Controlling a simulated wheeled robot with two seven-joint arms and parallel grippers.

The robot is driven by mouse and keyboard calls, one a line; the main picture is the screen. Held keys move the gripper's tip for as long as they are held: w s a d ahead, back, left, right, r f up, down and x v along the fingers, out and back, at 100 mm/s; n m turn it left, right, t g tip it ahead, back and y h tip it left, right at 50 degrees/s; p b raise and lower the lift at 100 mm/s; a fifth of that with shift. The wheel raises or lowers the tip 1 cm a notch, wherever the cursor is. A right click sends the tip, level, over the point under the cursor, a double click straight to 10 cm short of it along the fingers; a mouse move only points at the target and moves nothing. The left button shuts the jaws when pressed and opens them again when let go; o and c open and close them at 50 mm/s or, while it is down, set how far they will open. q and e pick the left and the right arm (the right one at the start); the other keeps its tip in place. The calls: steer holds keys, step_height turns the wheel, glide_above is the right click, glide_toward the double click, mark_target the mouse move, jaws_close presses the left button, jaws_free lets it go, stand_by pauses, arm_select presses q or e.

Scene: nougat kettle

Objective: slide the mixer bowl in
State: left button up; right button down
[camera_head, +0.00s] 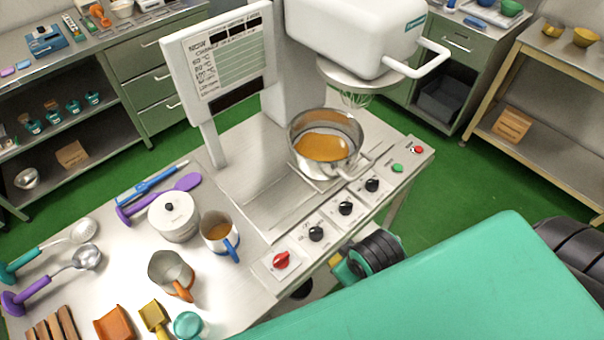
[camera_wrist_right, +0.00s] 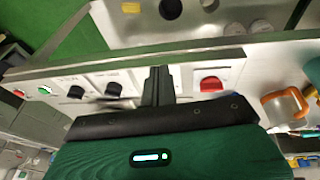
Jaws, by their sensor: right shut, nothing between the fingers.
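The steel mixer bowl (camera_head: 297,150), with amber liquid inside, sits upright on the worktop behind the control panel. Its handle points to the front right. The white mixer head (camera_head: 355,35) is above and behind it, and the wire whisk (camera_head: 357,98) hangs near the bowl's back right rim. My right gripper (camera_head: 343,270) is at the panel's front edge, in front of the knobs and apart from the bowl. In the right wrist view its fingers (camera_wrist_right: 158,78) are together and empty, in front of the panel between a black knob and the red knob. My left gripper is out of view.
The panel carries a red knob (camera_head: 281,260), several black knobs and a green button (camera_head: 397,168). A lidded pot (camera_head: 173,222), a blue-handled jug (camera_head: 216,238) and an orange-handled jug (camera_head: 170,270) stand left. A display board (camera_head: 222,62) rises behind. My teal arm covers the lower right.

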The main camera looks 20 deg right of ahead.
steer(key=w+a+n+h, duration=0.1)
steer(key=w+a+n, duration=0.1)
steer(key=w+n, duration=0.2)
steer(key=w+a+f+n+h, duration=0.1)
steer(key=w+a+n, duration=0.1)
steer(key=w+n, duration=0.2)
steer(key=w+a+n+h, duration=0.1)
steer(key=w+a+n, duration=0.1)
steer(key=w+n, duration=0.2)
steer(key=shift+w+f, duration=0.4)
steer(key=w+a+r+n+t+h, duration=0.25)
steer(key=w+r+n+h, duration=0.25)
steer(key=w+n, duration=0.45)
steer(key=p, duration=0.5)
glide_toward(308, 172)
steer(key=f+x, duration=0.1)
steer(key=x, duration=0.4)
steer(key=shift+w+d+r+m, duration=0.15)
steer(key=shift+r+m, duration=0.05)
steer(key=shift+m, duration=0.05)
steer(key=shift+w, duration=0.1)
